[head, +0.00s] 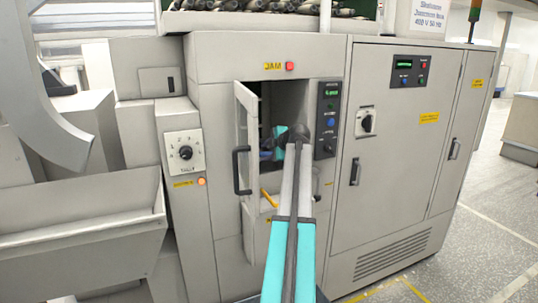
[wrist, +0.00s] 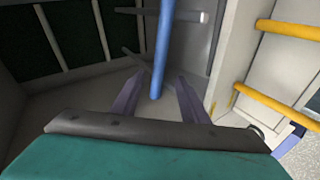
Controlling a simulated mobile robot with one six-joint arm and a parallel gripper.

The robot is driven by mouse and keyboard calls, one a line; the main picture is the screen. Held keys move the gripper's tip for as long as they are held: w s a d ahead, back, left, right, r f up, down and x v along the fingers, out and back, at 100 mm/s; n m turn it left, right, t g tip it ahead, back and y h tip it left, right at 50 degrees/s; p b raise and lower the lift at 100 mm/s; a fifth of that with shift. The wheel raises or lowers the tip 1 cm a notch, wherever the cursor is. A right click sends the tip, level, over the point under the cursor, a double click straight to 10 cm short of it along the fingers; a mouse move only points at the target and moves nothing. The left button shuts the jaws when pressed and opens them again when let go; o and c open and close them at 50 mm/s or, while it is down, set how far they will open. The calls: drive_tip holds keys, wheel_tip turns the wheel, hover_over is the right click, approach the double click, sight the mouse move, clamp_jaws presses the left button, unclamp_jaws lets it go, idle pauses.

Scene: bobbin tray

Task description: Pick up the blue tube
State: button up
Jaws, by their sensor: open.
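The blue tube (wrist: 162,48) stands out in the wrist view, running from the top edge down to an end between the fingers. My gripper (wrist: 160,80) is open, with one dark finger on each side of the tube's lower part. I cannot tell whether either finger touches it. In the head view my arm reaches through the open door (head: 246,150) of the grey machine.
A grey rod (wrist: 187,15) crosses behind the tube. Dark panels (wrist: 62,32) line the compartment's left side. Yellow bars (wrist: 275,103) show at the right. In the head view, the opening's right side has a control panel (head: 328,118); a grey hopper (head: 80,235) stands left.

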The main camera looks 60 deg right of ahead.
sight(261, 153)
drive_tip(key=p+x, duration=0.1)
drive_tip(key=x, duration=0.3)
drive_tip(key=shift+w+p, duration=0.2)
drive_tip(key=shift+p, duration=0.1)
drive_tip(key=shift+c, duration=0.2)
clamp_jaws()
